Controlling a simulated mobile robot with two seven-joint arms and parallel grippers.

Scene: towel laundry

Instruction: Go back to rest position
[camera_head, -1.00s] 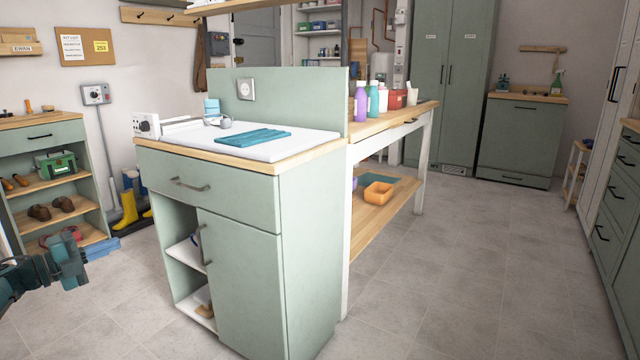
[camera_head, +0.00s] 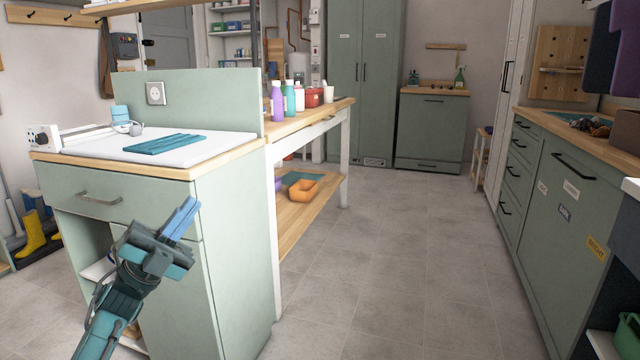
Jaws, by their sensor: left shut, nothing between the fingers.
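My left gripper (camera_head: 182,220) shows at the lower left of the head view, in front of the green cabinet (camera_head: 228,275). It is raised, its fingers are shut, and it holds nothing. A folded teal towel (camera_head: 165,144) lies flat on the white top (camera_head: 215,146) of that cabinet, above and behind the gripper and apart from it. My right gripper is not in view.
A wooden workbench (camera_head: 325,116) with bottles and an orange bin (camera_head: 303,191) on its lower shelf stands behind the cabinet. Green drawers (camera_head: 512,170) line the right side. The tiled floor (camera_head: 400,255) between them is clear.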

